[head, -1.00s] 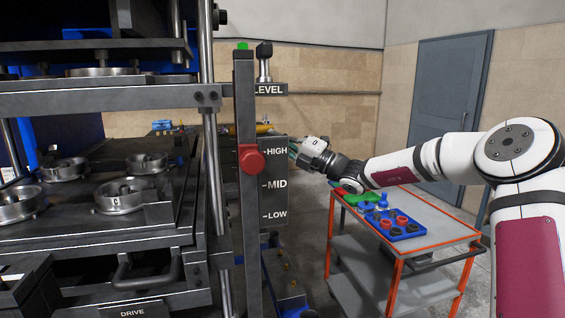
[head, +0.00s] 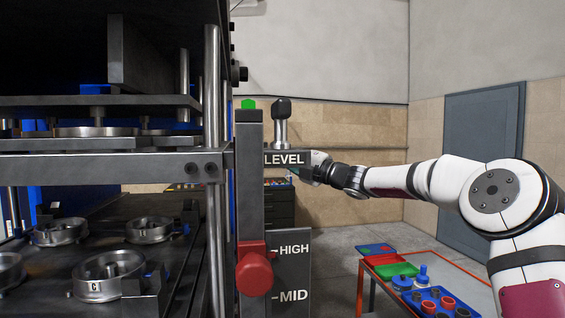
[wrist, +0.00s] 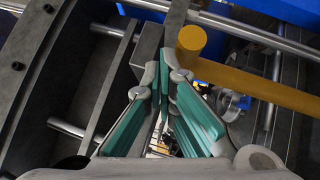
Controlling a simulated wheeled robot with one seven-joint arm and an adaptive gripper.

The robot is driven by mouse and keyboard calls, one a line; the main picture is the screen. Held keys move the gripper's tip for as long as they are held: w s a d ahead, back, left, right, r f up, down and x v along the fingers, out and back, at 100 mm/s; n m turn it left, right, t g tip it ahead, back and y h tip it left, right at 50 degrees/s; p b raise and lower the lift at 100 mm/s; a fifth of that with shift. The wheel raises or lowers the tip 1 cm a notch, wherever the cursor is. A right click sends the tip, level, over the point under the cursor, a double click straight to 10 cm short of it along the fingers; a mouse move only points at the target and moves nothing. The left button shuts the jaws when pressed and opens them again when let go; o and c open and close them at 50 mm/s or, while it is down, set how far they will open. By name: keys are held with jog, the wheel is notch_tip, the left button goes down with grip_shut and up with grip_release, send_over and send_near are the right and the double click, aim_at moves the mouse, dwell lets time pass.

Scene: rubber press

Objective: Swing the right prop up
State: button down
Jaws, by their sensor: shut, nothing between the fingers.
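A yellow bar with a round end (wrist: 255,78), which looks like the right prop, slants from the upper middle to the right edge of the wrist view. I do not make it out in the head view. My gripper (wrist: 165,78) has teal pads; its fingers converge and are shut with nothing between them. The fingertips lie just left of and below the bar's round end; I cannot tell whether they touch it.
The press (head: 110,165) with round molds fills the left. A dark post (head: 249,180) with a red knob (head: 254,272) stands beside the HIGH/MID scale (head: 290,270). A cart (head: 462,272) with colored parts stands at lower right. The wrist view shows metal rods (wrist: 275,85) near the bar.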

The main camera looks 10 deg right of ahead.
jog(key=shift+w, duration=0.45)
